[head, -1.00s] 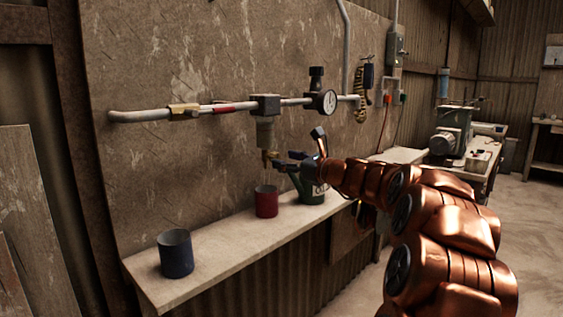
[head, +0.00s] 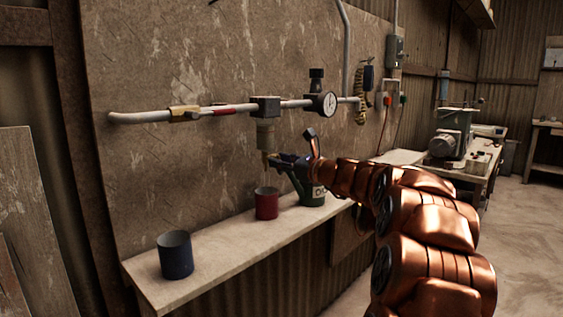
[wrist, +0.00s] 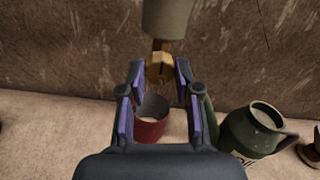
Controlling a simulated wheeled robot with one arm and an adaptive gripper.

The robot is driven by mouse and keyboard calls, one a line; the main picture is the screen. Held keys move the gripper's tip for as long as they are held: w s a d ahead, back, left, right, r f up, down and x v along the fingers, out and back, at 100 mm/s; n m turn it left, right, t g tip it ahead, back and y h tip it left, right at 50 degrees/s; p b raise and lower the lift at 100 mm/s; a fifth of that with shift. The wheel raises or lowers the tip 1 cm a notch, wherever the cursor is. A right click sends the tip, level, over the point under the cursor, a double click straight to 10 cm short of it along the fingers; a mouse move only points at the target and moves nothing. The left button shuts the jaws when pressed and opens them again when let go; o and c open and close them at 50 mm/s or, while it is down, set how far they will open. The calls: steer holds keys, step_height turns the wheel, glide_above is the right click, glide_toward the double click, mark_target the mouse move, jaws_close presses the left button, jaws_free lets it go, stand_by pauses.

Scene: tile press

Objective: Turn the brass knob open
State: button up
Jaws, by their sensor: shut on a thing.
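The brass knob (wrist: 160,67) sits under the grey cylindrical bowl (wrist: 167,18) that hangs from the wall pipe. My gripper (wrist: 160,76) has one finger on each side of the knob and is shut on it. In the head view my gripper (head: 274,159) reaches in from the right just below the bowl (head: 265,133) and hides most of the knob.
A red cup (head: 266,205) stands on the shelf (head: 225,243) below the knob. A dark green can (head: 313,196) is to its right, and a dark blue cup (head: 175,255) is further left. A round gauge (head: 327,103) is on the pipe above my gripper.

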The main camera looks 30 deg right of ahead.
jaws_close()
steer(key=shift+a+r+n+p, duration=0.1)
steer(key=shift+r+n+p, duration=0.05)
steer(key=shift+n+p, duration=0.55)
steer(key=shift+f+n+b, duration=0.15)
steer(key=shift+n+b, duration=2.5)
steer(key=shift+n, duration=1.45)
steer(key=shift+f+n+b, duration=0.15)
steer(key=shift+n+b, duration=2.5)
steer(key=shift+n, duration=1.45)
